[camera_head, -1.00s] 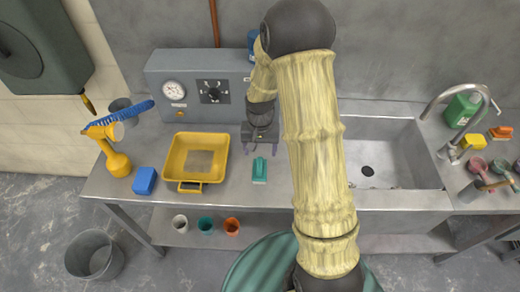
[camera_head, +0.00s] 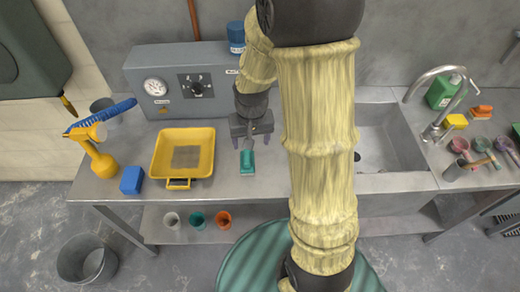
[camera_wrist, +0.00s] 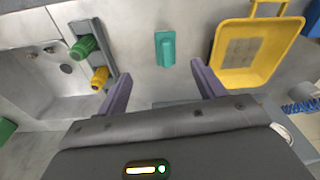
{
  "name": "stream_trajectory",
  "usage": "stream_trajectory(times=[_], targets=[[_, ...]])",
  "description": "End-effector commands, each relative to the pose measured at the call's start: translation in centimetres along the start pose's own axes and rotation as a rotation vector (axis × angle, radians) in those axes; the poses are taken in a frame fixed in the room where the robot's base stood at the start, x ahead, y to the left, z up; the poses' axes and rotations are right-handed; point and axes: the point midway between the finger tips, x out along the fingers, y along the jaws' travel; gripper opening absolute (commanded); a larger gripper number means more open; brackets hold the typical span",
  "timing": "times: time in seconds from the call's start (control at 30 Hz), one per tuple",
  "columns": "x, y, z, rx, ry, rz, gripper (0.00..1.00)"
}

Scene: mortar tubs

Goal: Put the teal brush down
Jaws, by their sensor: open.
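The teal brush (camera_head: 247,162) lies on the steel worktop, just right of the yellow tray. In the wrist view the brush (camera_wrist: 165,48) lies beyond the fingertips, between their lines and apart from both. My gripper (camera_head: 252,138) is open and empty, directly behind the brush in the head view. In the wrist view its two purple fingers (camera_wrist: 156,75) are spread wide with bare worktop between them.
A yellow tray (camera_head: 207,141) stands left of the brush, with a blue block (camera_head: 132,180) and a yellow lamp-like thing (camera_head: 102,163) further left. A grey control box (camera_head: 140,70) stands behind. The sink (camera_head: 385,150) is right.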

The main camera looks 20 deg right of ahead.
Motion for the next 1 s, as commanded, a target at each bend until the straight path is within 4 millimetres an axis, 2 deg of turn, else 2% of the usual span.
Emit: stream_trajectory(times=[0.03,0.13,0.33,0.47,1.0], targets=[[-1.4,0.2,1.2,-0.024,0.024,-0.004,0.69],[-3.5,0.6,3.5,-0.077,0.063,-0.008,0.69],[-5.8,1.2,7.3,-0.156,0.117,-0.013,0.69],[-6.0,1.4,7.9,-0.171,0.126,-0.013,0.69],[-6.0,1.3,7.8,-0.169,0.125,-0.013,0.69]])
